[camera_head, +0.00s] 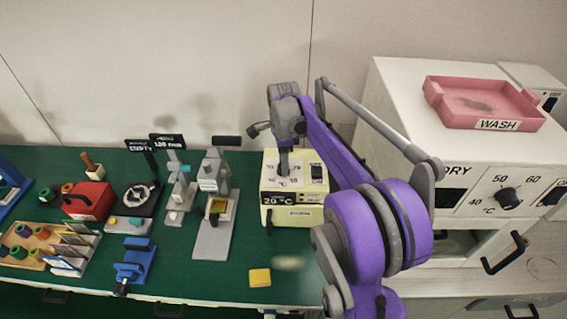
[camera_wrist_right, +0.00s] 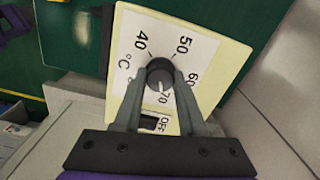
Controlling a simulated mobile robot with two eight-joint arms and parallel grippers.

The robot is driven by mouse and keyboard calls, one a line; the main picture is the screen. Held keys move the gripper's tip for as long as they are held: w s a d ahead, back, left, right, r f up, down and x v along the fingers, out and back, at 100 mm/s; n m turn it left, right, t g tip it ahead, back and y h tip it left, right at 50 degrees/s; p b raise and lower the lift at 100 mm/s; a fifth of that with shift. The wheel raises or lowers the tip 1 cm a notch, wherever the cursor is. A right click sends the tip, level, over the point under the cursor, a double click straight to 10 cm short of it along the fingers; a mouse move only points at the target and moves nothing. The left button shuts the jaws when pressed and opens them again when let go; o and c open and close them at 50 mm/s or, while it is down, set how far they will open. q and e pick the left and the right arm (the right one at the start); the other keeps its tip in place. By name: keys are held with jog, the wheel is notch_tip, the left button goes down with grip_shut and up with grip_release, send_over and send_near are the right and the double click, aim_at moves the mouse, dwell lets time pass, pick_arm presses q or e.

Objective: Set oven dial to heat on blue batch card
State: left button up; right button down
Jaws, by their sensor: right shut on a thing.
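A pale yellow oven-like box (camera_head: 285,213) stands on the green bench, with a 20 °C display on its front. My right gripper (camera_head: 284,168) reaches down onto its top panel. In the right wrist view, the gripper (camera_wrist_right: 160,88) is shut on the round dark dial (camera_wrist_right: 159,72), one finger on each side. The dial's white mark points towards 70 on a scale of 40, 50, 60 and 70 °C. Several cards stand in a rack (camera_head: 92,240) at the bench's left; their print is too small to read. My left gripper is not in view.
A white DRY unit (camera_head: 466,172) with its own dial (camera_head: 509,198) stands at right, a pink WASH tray (camera_head: 484,103) on top. A black switch (camera_head: 317,172) marked OFF sits beside the held dial. A yellow block (camera_head: 260,277) lies near the front edge.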

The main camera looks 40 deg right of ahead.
dwell(0.4)
jog(key=shift+c, duration=2.3)
grip_release()
jog(key=shift+r, duration=0.15)
notch_tip(320, 180, up, 10)
jog(key=shift+r+p, duration=0.25)
jog(key=shift+p, duration=0.1)
